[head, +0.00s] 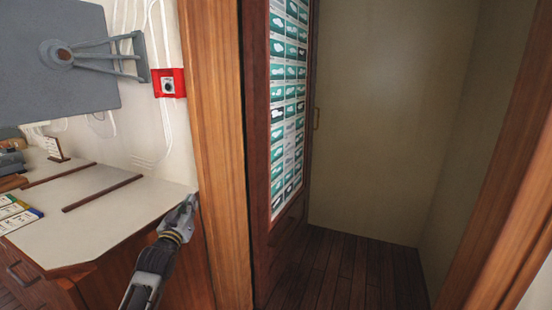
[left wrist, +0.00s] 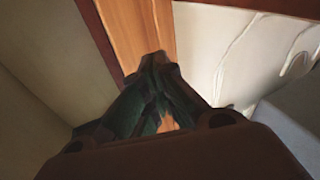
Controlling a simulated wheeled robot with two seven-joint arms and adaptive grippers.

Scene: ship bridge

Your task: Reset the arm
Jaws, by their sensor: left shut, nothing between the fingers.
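My left gripper (head: 188,207) is in the head view, at the right end of the white-topped counter (head: 120,215), close to the wooden door post (head: 215,150). It is shut and empty. In the left wrist view the dark fingers of my left gripper (left wrist: 160,62) come together at the tips, in front of the wooden post (left wrist: 140,25). I cannot tell whether the fingertips touch the post. My right gripper is not in view.
A wood-framed opening leads to a space with a dark plank floor (head: 340,275). A panel of green and white cards (head: 288,100) stands inside its left edge. A grey bracketed screen (head: 60,55) and a red wall box (head: 169,83) are above the counter.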

